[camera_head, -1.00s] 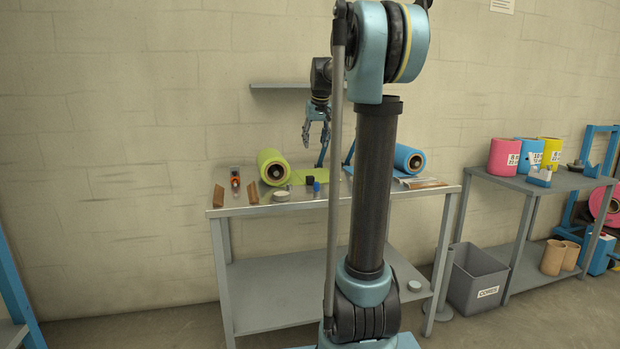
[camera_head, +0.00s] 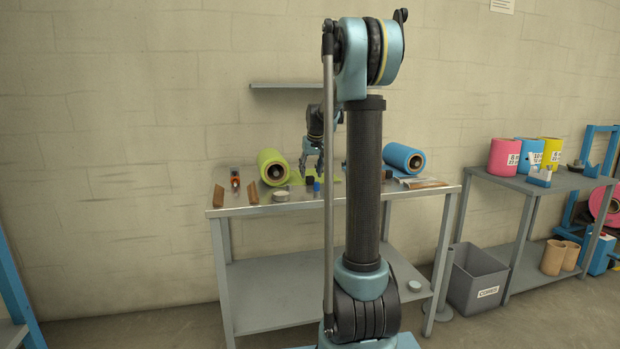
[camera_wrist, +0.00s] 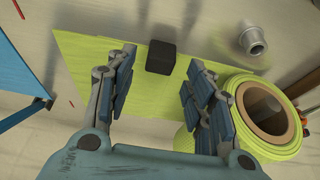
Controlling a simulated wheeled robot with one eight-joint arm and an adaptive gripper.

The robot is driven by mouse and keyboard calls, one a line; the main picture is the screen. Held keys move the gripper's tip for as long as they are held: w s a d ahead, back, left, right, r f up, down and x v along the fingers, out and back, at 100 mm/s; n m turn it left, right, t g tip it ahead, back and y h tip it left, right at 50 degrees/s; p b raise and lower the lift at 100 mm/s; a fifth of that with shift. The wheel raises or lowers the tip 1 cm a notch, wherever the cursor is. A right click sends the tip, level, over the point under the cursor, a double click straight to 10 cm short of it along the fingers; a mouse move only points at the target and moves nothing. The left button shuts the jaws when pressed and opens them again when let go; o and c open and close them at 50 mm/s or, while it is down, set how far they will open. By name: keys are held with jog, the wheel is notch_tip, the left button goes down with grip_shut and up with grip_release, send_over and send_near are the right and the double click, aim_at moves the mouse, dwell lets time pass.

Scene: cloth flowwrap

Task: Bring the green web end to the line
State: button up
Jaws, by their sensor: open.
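The green roll (camera_head: 273,167) lies on the steel bench (camera_head: 232,208), and its green web (camera_head: 330,178) runs out to the right of it. In the wrist view the web (camera_wrist: 75,65) lies flat below my gripper (camera_wrist: 155,90), with the roll (camera_wrist: 278,105) at the right. A black block (camera_wrist: 160,57) sits on the web, ahead of and between the open fingers. My gripper is empty; whether its tips touch the web cannot be told. In the head view my gripper (camera_head: 312,172) is low over the bench.
A blue roll (camera_head: 404,158) lies at the right of the bench, and its blue web (camera_wrist: 20,95) shows at the left of the wrist view. A metal knob-like piece (camera_wrist: 252,40), a blue-topped cylinder (camera_head: 316,188), a round tin (camera_head: 281,196) and wooden wedges (camera_head: 251,193) stand near the front.

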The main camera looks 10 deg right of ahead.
jog(key=shift+x, duration=1.3)
